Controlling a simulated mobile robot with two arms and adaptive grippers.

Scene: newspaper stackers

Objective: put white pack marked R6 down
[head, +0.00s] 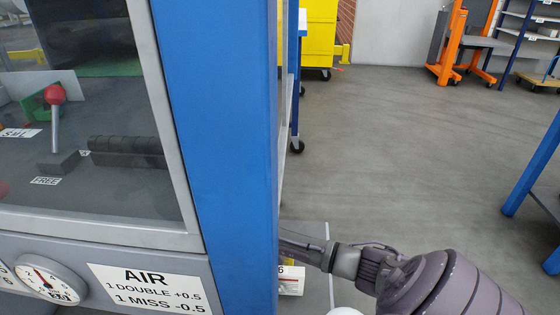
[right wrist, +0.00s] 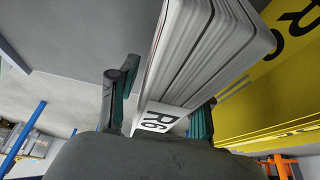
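The white pack marked R6 (right wrist: 190,62) is a thick stack of pale layers with an R6 label on its end. In the right wrist view it sits between the two fingers of my right gripper (right wrist: 165,105), which looks shut on it. Part of the far finger is hidden behind the pack. In the head view my right gripper (head: 305,252) reaches left, its tips partly hidden by a blue post. A small labelled end of the pack (head: 291,280) shows just below it, the rest hidden. My left gripper is not in view.
The blue post (head: 225,150) and a glazed machine cabinet (head: 90,238) stand close on the left. A yellow surface marked R6 (right wrist: 270,90) is beside the pack in the right wrist view. A blue frame (head: 535,165) stands at right. Open grey floor (head: 400,150) lies between.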

